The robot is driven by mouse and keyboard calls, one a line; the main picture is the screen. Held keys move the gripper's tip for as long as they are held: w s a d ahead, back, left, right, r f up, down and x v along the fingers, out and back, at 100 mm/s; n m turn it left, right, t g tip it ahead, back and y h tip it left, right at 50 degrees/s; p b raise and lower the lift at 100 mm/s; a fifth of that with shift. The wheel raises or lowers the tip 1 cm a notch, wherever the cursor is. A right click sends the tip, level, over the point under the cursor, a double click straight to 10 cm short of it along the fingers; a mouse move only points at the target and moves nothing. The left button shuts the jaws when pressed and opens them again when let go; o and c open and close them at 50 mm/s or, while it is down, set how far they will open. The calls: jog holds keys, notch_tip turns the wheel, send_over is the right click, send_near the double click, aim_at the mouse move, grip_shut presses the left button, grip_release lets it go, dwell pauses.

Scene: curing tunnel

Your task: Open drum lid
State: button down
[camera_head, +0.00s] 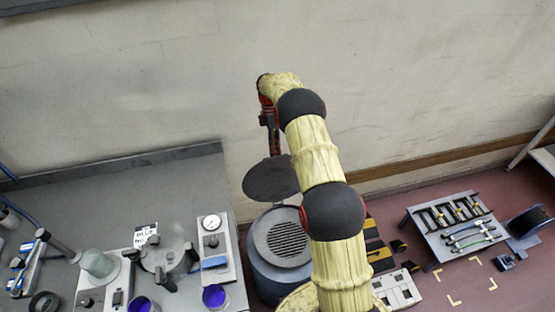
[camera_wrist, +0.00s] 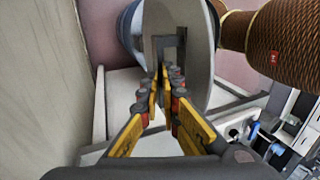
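The drum (camera_head: 252,270) is a blue-grey cylinder with a round slotted grille (camera_head: 287,240) in its open top. Its dark round lid (camera_head: 272,180) is swung up at the back and tilted towards the wall. My gripper (camera_head: 273,148) is behind and above the lid, reaching down to its outer face. In the wrist view the lid (camera_wrist: 200,55) is a grey disc seen steeply from the side, with a dark squared handle (camera_wrist: 170,42). The yellow fingers of my gripper (camera_wrist: 167,72) are close together at the handle and appear shut on it. The exact contact is hidden by the fingertips.
A grey bench (camera_head: 75,185) with a gauge box (camera_head: 212,240), a glass vessel and purple cups stands left of the drum. A tool table (camera_head: 455,225) stands to the right. The wall (camera_head: 170,75) is close behind the lid. My arm covers the drum's right side.

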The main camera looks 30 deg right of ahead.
jog(key=shift+g, duration=0.4)
jog(key=w+f, duration=0.1)
jog(key=f, duration=0.2)
jog(key=w+f, duration=0.1)
jog(key=f, duration=0.1)
jog(key=shift+w+d, duration=0.3)
jog(key=shift+d, duration=0.05)
jog(key=c, duration=2.2)
grip_release()
jog(key=o, duration=0.4)
jog(key=shift+w, duration=0.1)
jog(key=shift+o, duration=0.4)
jog(key=shift+w+d+r, duration=0.1)
jog(key=shift+w+r, duration=0.1)
jog(key=shift+r, duration=0.05)
